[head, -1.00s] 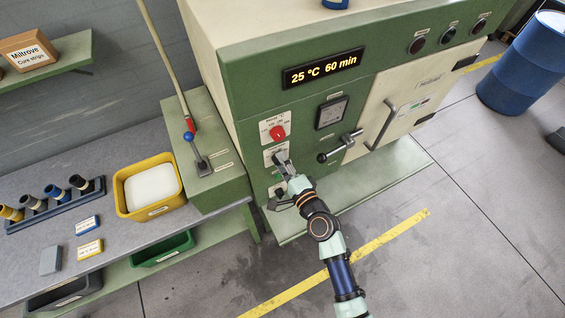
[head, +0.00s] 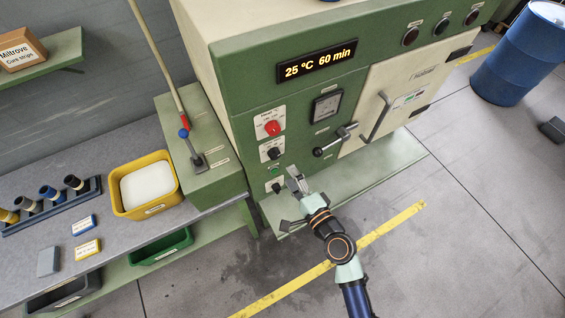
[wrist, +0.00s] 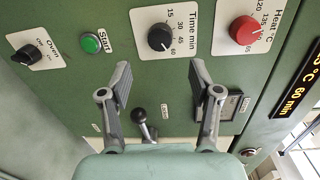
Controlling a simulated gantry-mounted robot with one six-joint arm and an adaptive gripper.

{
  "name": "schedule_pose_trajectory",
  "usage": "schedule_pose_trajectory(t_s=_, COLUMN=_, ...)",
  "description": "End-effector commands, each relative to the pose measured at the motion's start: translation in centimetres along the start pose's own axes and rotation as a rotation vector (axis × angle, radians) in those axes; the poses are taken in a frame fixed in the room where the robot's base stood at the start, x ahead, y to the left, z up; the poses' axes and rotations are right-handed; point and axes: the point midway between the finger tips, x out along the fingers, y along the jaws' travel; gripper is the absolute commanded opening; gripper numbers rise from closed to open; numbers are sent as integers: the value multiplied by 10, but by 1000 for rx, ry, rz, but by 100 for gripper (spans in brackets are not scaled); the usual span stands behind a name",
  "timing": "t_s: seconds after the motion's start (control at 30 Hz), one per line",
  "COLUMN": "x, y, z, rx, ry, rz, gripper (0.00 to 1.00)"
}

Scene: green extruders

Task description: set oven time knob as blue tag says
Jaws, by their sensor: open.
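The black time knob (head: 273,153) sits on the oven's green front, below the red heat knob (head: 271,128). In the wrist view the time knob (wrist: 159,37) is on a white plate marked "Time min" with 15, 30, 45 and 60; I cannot tell clearly which mark it points at. The oven display (head: 318,65) reads 25 °C 60 min. My gripper (head: 296,178) is open and empty, apart from the panel, with the time knob ahead between its fingers (wrist: 160,74). The blue tag (head: 84,225) lies on the grey bench; its writing is too small to read.
A green start button (wrist: 91,43) and black oven switch (wrist: 36,53) are near the time knob. A lever handle (head: 335,140) sticks out right of it. A yellow tag (head: 87,249) and yellow bin (head: 172,202) are on the bench. Open floor lies in front.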

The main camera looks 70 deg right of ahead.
Motion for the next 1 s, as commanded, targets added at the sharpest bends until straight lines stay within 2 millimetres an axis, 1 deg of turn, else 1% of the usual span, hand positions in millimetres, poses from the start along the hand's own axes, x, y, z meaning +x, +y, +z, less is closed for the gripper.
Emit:
schedule_pose_trajectory(t_s=0.03, x=-12, y=0, z=-1, rx=2, ry=4, rz=0, gripper=63)
schedule_pose_trajectory(t_s=0.1, x=-24, y=0, z=-1, rx=1, ry=3, rz=1, gripper=63)
schedule_pose_trajectory(t_s=0.2, x=-35, y=0, z=0, rx=-1, ry=2, rz=-1, gripper=63)
schedule_pose_trajectory(t_s=0.27, x=-38, y=0, z=0, rx=1, ry=1, rz=-1, gripper=63)
schedule_pose_trajectory(t_s=0.93, x=-39, y=-1, z=0, rx=-1, ry=0, rz=-2, gripper=63)
schedule_pose_trajectory(t_s=0.97, x=-38, y=-2, z=3, rx=-8, ry=-8, rz=-2, gripper=63)
schedule_pose_trajectory(t_s=1.0, x=-35, y=-5, z=10, rx=-31, ry=-32, rz=-2, gripper=63)
